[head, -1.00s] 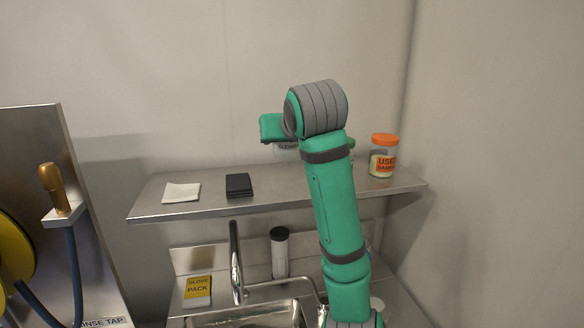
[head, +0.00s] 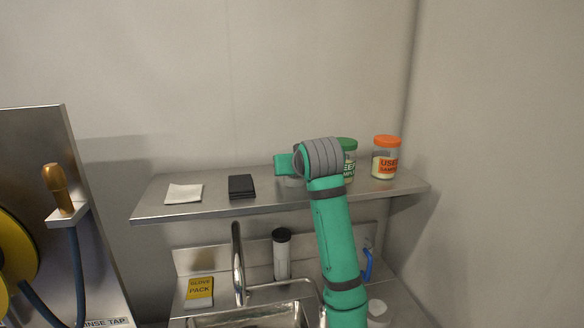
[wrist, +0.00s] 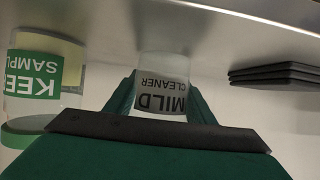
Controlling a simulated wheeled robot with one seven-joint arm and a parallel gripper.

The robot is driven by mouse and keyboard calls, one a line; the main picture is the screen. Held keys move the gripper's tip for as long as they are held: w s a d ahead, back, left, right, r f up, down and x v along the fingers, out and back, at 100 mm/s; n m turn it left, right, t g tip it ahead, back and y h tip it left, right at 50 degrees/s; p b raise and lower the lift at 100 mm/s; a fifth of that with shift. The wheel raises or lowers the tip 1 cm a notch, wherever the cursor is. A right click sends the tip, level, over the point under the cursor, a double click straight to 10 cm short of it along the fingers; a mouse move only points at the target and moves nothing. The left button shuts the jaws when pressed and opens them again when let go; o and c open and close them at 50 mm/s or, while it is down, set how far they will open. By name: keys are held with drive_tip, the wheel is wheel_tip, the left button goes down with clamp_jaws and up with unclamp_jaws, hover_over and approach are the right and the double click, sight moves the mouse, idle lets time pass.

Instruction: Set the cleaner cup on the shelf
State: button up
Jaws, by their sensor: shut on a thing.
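The cleaner cup (wrist: 160,95), whitish with a "MILD CLEANER" label, is between the fingers of my gripper (wrist: 162,108), which is shut on it. The wrist view is upside down; the cup's base is at or very near the shelf surface, and I cannot tell if it touches. In the head view the cup (head: 293,182) shows only as a sliver below my gripper (head: 290,165), the rest hidden by my wrist. The steel shelf (head: 220,207) runs along the back wall.
A green-lidded "KEEP SAMPLE" jar (head: 349,160) stands close beside my gripper, with an orange-lidded "USED" jar (head: 385,160) further right. A black stack (head: 241,187) and a white cloth (head: 184,193) lie left on the shelf. The tap (head: 237,262) rises below.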

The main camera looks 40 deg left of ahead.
drive_tip(key=shift+f, duration=0.15)
drive_tip(key=o, duration=1.3)
drive_tip(key=shift+r, duration=0.2)
drive_tip(key=v, duration=1.2)
drive_tip(key=shift+s+f, duration=0.1)
